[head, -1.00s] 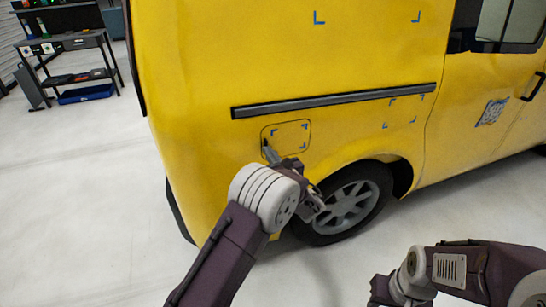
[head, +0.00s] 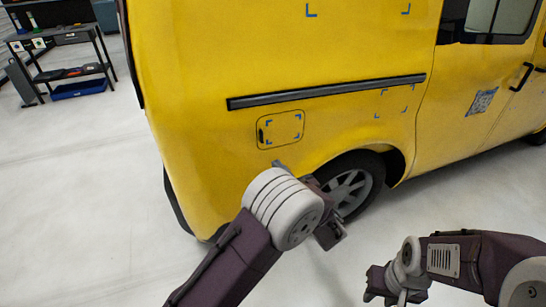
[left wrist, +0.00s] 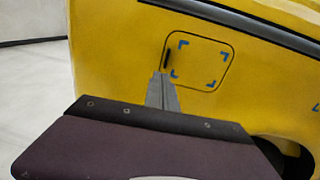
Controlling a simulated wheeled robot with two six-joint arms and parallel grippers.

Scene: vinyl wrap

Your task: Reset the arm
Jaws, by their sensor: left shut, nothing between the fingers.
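My left arm reaches up from the bottom of the head view. My left gripper (head: 279,165) is mostly hidden behind its wrist, with only a small tip showing just below the fuel flap. In the left wrist view, its fingers (left wrist: 161,77) are together and empty, below the dark slot at the flap's left edge. My right gripper (head: 376,284) is low at the right, over the floor, and its jaws are too unclear to read.
A yellow van (head: 210,60) fills the middle. Its fuel flap (head: 281,130) has blue corner marks and is closed. The rear wheel (head: 350,187) is close beyond my left wrist. A workbench (head: 62,42) stands far left. The floor between the arms is clear.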

